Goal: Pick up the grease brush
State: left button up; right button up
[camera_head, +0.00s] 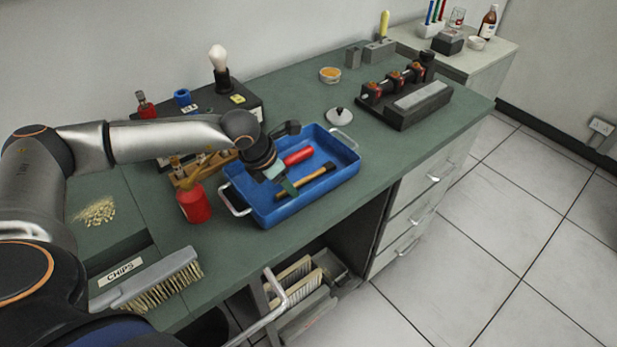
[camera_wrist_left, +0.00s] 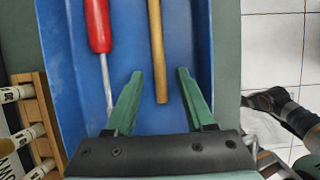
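A tool with a slim wooden handle (camera_head: 315,174) and dark parts near its ends lies in the blue tray (camera_head: 347,148); I take it for the grease brush, though its head is unclear. In the left wrist view the wooden handle (camera_wrist_left: 157,45) runs down between my open fingers, with gaps on both sides. My left gripper (camera_head: 283,180) is over the tray at the handle's near end; it also shows in the left wrist view (camera_wrist_left: 160,73) with green fingers apart and empty. My right gripper is not seen.
A red-handled tool (camera_head: 298,156) lies beside it in the tray. A red bottle (camera_head: 194,205) and a wooden rack (camera_head: 187,180) stand left of the tray. A bench brush (camera_head: 150,283) lies at the near left.

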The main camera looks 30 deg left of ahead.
pick_arm(q)
grip_shut()
jog(key=shift+r, duration=0.15)
dwell(0.5)
